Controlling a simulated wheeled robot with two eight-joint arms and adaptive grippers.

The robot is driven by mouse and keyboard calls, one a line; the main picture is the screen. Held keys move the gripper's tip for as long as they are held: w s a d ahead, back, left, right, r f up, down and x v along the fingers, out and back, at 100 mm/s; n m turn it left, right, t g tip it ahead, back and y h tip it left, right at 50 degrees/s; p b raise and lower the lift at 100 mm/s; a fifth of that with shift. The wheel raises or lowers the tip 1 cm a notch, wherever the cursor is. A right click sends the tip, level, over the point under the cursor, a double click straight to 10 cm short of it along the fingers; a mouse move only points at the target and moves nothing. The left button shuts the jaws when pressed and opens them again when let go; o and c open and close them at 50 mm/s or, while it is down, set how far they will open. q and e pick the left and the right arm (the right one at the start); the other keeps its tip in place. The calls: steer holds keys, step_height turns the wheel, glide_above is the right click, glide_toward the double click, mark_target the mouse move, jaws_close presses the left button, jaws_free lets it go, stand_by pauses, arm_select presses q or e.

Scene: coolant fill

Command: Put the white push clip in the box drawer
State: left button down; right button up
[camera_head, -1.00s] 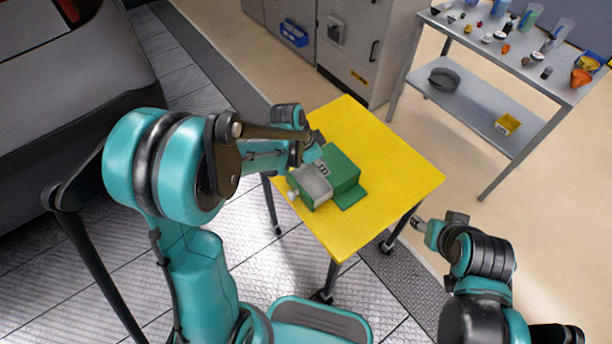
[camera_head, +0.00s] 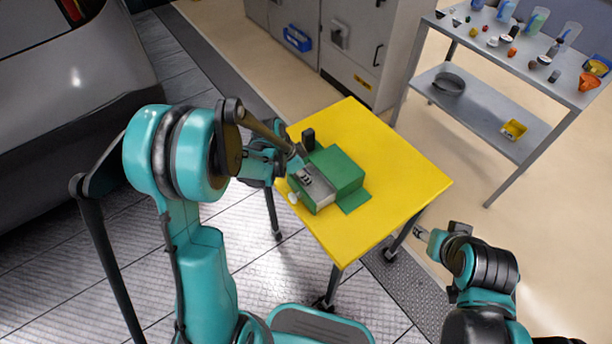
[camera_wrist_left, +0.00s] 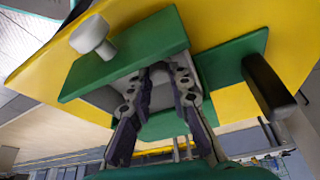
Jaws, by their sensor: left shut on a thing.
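The green box (camera_head: 340,168) sits on the yellow table, and its grey drawer (camera_head: 324,196) is pulled out. The drawer's green front with a white knob (camera_wrist_left: 92,35) shows in the left wrist view. My left gripper (camera_head: 307,178) is at the open drawer, and in the left wrist view its fingertips (camera_wrist_left: 165,72) reach down inside the drawer walls. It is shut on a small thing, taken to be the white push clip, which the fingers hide. My right gripper (camera_head: 420,233) is off the table's right side, too small to tell its opening.
The yellow table (camera_head: 395,185) has clear room right of the box. A black upright piece (camera_head: 308,139) stands beside the box's far left side. A grey shelf (camera_head: 480,105) with several small parts stands at the back right. A dark car body is at the left.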

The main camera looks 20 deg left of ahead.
arm_select(q)
steer(key=shift+f, duration=0.2)
steer(key=c, duration=1.7)
jaws_free()
steer(key=shift+r, duration=0.1)
